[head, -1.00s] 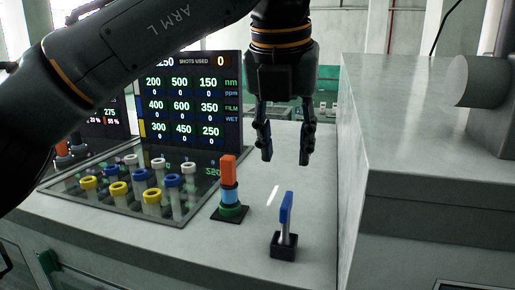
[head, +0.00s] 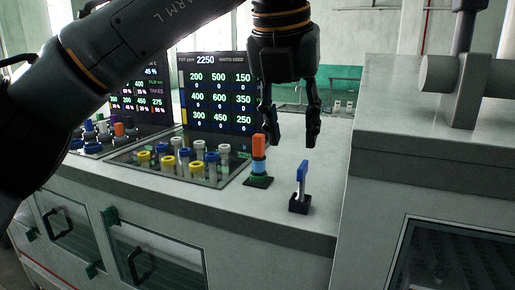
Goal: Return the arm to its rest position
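My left arm (head: 130,45) comes in from the upper left in the head view. My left gripper (head: 293,135) hangs with its fingers pointing down, open and empty, above the counter. An orange, blue and green stacked piece (head: 259,160) stands on a dark base below and left of the gripper. A blue-handled tool (head: 302,174) stands upright in a small black block, below the gripper and apart from it. My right gripper is not in view.
A tray (head: 215,178) with several blue, yellow and white capped vials lies on the counter (head: 210,200) at left. Behind it stands a number screen (head: 217,95). A taller grey cabinet (head: 435,125) bounds the counter on the right.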

